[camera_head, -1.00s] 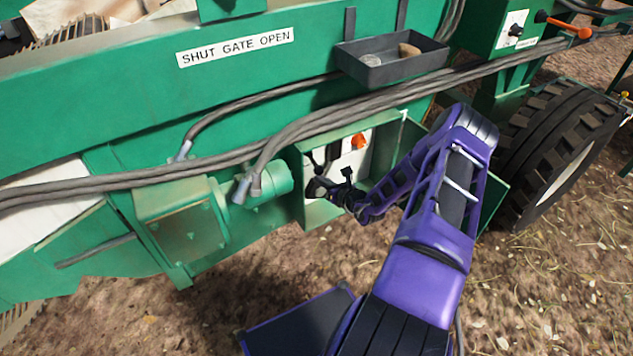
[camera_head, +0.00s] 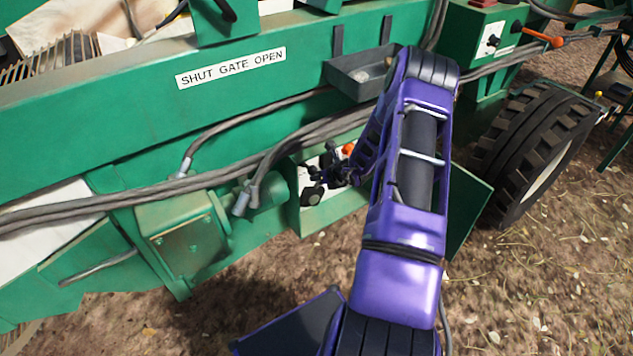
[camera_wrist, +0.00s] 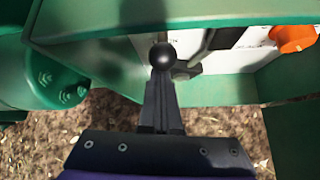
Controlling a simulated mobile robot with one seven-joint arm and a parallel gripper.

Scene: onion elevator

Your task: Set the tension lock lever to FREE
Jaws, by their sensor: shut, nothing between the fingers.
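An open green box on the machine's side holds a white panel (camera_head: 304,179) with black levers and an orange knob (camera_head: 348,149). My gripper (camera_head: 325,180) is at this box, partly hidden by my arm. In the wrist view my gripper (camera_wrist: 163,95) is shut and empty, with a black ball knob (camera_wrist: 162,57) right at its fingertips. I cannot tell whether they touch. A second dark lever (camera_wrist: 213,45) stands to the right in front of the panel, and the orange knob (camera_wrist: 292,38) is at the far right. No label naming the tension lock lever is readable.
The box's green wall (camera_wrist: 225,92) and open door (camera_head: 468,212) stand close around my gripper. Thick grey hoses (camera_head: 100,198) run just above the box. A grey tray (camera_head: 352,85) hangs higher, and a tyre (camera_head: 525,150) stands right. The ground below is clear.

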